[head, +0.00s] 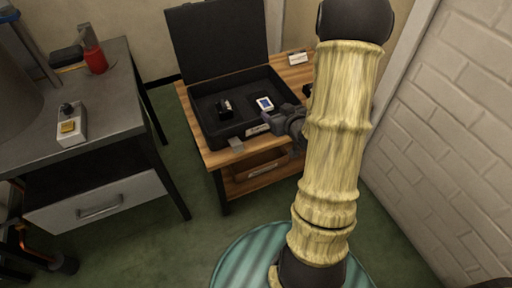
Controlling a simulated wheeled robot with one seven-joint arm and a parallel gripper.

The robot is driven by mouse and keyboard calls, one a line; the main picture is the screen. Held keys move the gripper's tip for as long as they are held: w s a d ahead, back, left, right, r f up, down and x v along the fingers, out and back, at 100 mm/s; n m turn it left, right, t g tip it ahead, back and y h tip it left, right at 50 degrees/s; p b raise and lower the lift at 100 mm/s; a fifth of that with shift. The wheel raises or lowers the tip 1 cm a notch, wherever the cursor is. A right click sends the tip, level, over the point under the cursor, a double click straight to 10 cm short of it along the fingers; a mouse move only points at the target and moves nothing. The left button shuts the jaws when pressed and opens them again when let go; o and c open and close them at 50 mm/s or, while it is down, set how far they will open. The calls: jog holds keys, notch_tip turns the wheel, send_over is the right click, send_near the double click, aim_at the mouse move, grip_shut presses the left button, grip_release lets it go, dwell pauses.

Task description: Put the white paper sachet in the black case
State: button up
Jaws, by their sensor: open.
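The black case (206,140) stands open on a wooden table, with its lid (217,42) raised at the back. Inside it are a small black object (224,108) and a white packet with a blue face (265,103). My gripper (270,120) is open over the front right part of the case. I see nothing held in it, though the arm hides part of the table's right side.
A grey workbench (110,95) at the left holds a red bottle (95,58) and a box with a yellow button (70,126). A white brick wall (455,120) closes off the right.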

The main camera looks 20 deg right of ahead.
jog(key=s+a+r+m+g, duration=0.1)
jog(key=s+a+r+g, duration=0.2)
jog(key=s+a+g, duration=0.7)
jog(key=s+a, duration=0.4)
jog(key=shift+s+a+r+g, duration=0.15)
jog(key=shift+s+a+g, duration=0.15)
jog(key=shift+a, duration=0.1)
dwell(0.5)
